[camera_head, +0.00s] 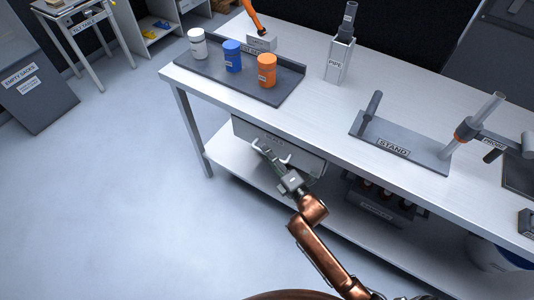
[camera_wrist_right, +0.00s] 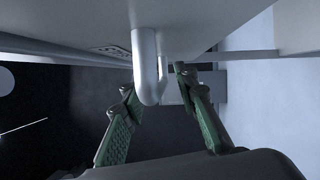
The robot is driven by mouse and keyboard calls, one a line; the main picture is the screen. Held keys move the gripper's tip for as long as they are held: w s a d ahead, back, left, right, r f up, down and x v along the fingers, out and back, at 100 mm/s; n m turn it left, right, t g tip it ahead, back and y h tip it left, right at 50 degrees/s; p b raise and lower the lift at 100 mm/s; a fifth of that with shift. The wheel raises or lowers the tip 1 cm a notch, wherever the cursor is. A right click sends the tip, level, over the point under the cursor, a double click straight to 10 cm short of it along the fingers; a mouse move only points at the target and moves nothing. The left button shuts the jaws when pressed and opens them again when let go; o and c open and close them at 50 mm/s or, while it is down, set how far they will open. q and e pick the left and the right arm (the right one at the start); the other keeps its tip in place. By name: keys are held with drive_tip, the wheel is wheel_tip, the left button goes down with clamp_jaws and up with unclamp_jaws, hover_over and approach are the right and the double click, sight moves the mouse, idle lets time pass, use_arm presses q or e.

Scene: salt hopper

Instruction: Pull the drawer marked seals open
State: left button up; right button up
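The grey drawer (camera_head: 309,161) hangs under the front edge of the workbench and looks closed. Its label is largely hidden by my gripper, so I cannot read it. My right gripper (camera_head: 272,155) is in front of the drawer with its fingers spread. In the right wrist view, the pale bar handle (camera_wrist_right: 150,72) stands out from the drawer front (camera_wrist_right: 205,18). The green-padded fingers of the right gripper (camera_wrist_right: 157,88) are apart, one on each side of the handle, with a gap visible at the right finger. My left gripper is out of view.
On the workbench (camera_head: 320,112) are a tray (camera_head: 262,92) with white, blue and orange jars, a pipe holder (camera_head: 338,62) and a stand (camera_head: 415,150). A lower shelf (camera_head: 235,170) and a dark crate (camera_head: 375,208) sit below. The floor at left is clear.

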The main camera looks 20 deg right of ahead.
clamp_jaws()
idle(0.6)
